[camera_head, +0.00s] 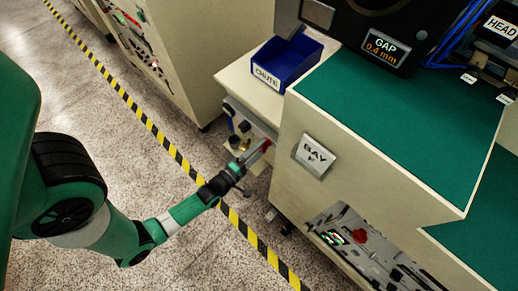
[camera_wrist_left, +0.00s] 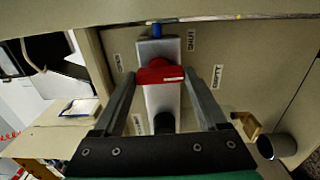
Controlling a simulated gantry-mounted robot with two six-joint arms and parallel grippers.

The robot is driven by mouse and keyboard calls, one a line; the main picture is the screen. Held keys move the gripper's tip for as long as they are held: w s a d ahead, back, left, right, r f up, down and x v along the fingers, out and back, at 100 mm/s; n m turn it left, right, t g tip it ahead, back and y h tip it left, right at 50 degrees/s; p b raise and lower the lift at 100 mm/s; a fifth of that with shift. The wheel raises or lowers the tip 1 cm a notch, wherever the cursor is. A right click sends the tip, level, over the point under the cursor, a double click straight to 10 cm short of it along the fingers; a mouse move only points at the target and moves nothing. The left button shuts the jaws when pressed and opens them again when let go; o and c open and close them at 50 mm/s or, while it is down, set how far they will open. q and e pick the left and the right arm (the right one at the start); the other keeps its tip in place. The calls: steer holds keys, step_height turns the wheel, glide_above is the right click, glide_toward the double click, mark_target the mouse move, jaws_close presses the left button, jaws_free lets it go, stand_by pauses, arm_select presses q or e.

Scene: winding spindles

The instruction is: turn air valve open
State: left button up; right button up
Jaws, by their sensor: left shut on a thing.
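The red air valve handle (camera_wrist_left: 160,75) sits on a pale grey valve body (camera_wrist_left: 163,102) in the left wrist view, on a beige panel. My left gripper (camera_wrist_left: 160,82) has one finger on each side of the red handle and is shut on it. In the head view the gripper (camera_head: 259,153) reaches the low front panel of the cabinet, and only a bit of the red handle (camera_head: 267,145) shows past the fingers. Small labels surround the valve; I cannot read them surely. My right gripper is not in view.
A blue bin marked CHUTE (camera_head: 287,62) stands on the cabinet top above. A brass fitting (camera_wrist_left: 246,125) and a dark round cup (camera_wrist_left: 277,146) lie right of the valve. The striped floor (camera_head: 160,137) is clear.

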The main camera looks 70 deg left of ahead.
arm_select(q)
steer(key=o, duration=1.3)
steer(key=p+v, duration=0.2)
steer(key=v, duration=0.9)
steer(key=shift+s, duration=0.35)
steer(key=shift+d, duration=0.1)
